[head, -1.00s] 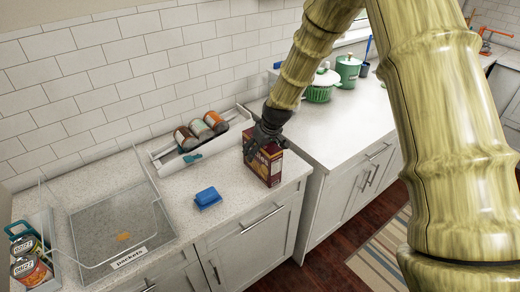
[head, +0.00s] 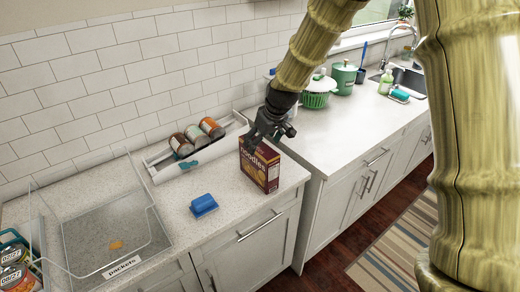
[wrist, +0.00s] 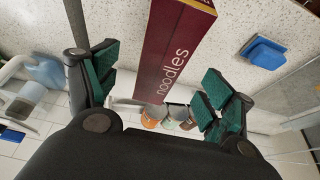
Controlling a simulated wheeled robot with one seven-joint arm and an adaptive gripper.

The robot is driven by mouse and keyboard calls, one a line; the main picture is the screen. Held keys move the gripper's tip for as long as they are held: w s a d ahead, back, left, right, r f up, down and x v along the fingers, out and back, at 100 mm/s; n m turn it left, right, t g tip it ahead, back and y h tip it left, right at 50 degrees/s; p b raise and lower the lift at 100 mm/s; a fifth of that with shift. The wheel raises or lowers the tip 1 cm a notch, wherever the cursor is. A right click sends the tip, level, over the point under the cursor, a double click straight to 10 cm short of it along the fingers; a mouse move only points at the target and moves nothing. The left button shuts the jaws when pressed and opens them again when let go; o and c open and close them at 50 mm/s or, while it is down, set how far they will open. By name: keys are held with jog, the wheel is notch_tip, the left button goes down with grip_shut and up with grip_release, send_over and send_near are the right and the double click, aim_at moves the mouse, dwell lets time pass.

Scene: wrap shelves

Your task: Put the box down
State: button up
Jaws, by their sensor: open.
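The box is a dark red noodles box (head: 260,166) standing upright on the speckled counter (head: 190,228), near its right end. In the wrist view the noodles box (wrist: 172,45) shows its narrow labelled side, ahead of and between the spread fingers. My gripper (head: 268,142) is beside the box's upper part in the head view, and its dark body hides a little of the box. In the wrist view my gripper (wrist: 158,90) is open, with green pads apart and gaps between them and the box.
A blue butter-dish-like object (head: 204,205) sits left of the box. A white rack (head: 185,165) with several cans is behind. A clear bin (head: 115,235) labelled "packets" is at the left.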

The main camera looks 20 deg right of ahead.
jog(key=shift+b+v, duration=0.35)
jog(key=shift+v, duration=1.45)
